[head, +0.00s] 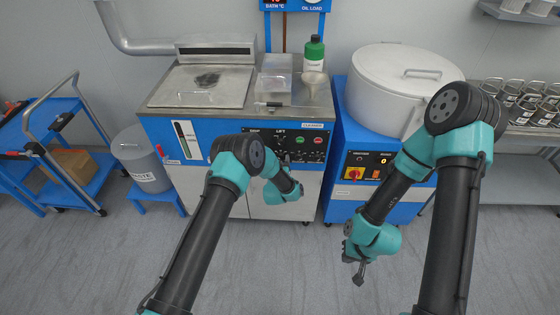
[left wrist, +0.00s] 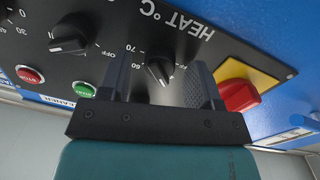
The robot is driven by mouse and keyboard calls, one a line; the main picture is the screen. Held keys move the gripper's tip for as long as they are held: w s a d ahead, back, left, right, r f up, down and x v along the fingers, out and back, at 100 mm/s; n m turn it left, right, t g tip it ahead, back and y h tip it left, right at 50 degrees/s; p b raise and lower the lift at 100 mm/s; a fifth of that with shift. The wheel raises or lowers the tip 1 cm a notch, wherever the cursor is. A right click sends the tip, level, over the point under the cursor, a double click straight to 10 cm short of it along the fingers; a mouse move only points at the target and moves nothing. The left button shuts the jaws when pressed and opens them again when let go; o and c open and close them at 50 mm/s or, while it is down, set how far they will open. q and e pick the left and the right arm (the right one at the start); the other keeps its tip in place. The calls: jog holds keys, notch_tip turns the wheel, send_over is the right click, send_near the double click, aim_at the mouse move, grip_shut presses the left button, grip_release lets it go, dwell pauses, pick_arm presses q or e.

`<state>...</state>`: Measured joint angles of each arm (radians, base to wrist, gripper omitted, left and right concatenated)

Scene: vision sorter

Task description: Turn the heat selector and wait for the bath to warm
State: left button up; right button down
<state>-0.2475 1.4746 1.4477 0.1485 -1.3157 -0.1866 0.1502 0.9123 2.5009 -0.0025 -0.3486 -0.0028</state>
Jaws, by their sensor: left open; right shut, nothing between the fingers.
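The heat selector (left wrist: 160,70) is a black knob under the upside-down label HEAT °C in the left wrist view. Its pale mark faces the lower part of the picture, near partly hidden lettering; 60 and 70 are printed to its left. My left gripper (left wrist: 161,88) is open, its fingers on either side of the knob; I cannot tell if they touch it. In the head view my left wrist covers the selector. The bath cabinet (head: 165,130) has a steel top. The bath display (head: 277,3) is cut off at the top. My right gripper (head: 359,273) is shut and empty over the floor.
A timer-like knob (left wrist: 70,42), red button (left wrist: 28,74) and green button (left wrist: 85,89) lie left of the selector. A red switch on yellow (left wrist: 240,94) is close on the right. A large pot (head: 385,95) stands at right.

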pick_arm(q)
jog(key=shift+c, duration=0.4)
jog(key=c, duration=0.9)
jog(key=shift+o, duration=0.2)
jog(key=shift+m, duration=0.4)
jog(key=m, duration=0.8)
